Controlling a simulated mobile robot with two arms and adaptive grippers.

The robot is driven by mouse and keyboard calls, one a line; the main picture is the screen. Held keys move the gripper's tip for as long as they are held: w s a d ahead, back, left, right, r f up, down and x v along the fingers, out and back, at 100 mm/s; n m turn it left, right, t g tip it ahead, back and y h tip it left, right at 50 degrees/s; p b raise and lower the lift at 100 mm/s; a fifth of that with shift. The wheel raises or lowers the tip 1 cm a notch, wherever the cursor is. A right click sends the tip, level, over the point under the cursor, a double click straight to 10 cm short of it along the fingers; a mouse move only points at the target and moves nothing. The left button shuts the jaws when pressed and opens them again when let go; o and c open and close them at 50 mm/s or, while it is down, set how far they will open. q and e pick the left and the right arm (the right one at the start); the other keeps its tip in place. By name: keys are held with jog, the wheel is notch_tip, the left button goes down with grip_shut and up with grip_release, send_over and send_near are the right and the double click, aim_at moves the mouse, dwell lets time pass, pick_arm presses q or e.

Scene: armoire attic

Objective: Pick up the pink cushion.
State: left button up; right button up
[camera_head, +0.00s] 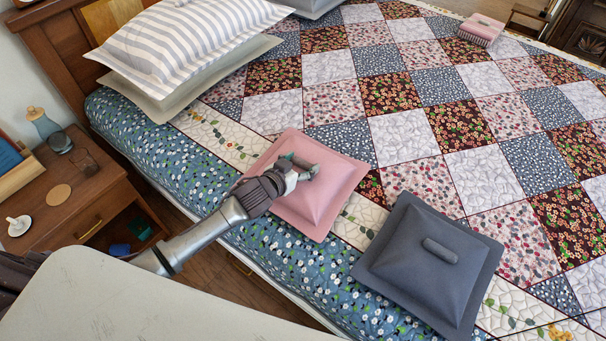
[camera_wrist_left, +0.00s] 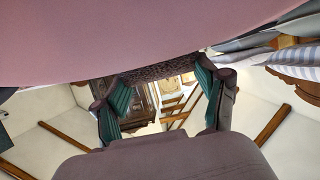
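The pink cushion (camera_head: 335,178) lies on the near edge of the bed. My left gripper (camera_head: 300,168) is over the top of it and hides its middle. In the left wrist view, a broad pink surface of the cushion (camera_wrist_left: 120,35) fills the top of the picture. My right gripper is in neither view.
A dark grey cushion (camera_head: 400,253) with a top handle lies close to the right. Striped pillows (camera_head: 180,40) are at the bed's head. A pink brush-like object (camera_head: 482,28) lies far back on the quilt (camera_head: 410,135). A nightstand (camera_head: 100,195) with small items stands left.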

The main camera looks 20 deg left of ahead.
pick_arm(q)
grip_shut()
jog(key=shift+r, duration=0.15)
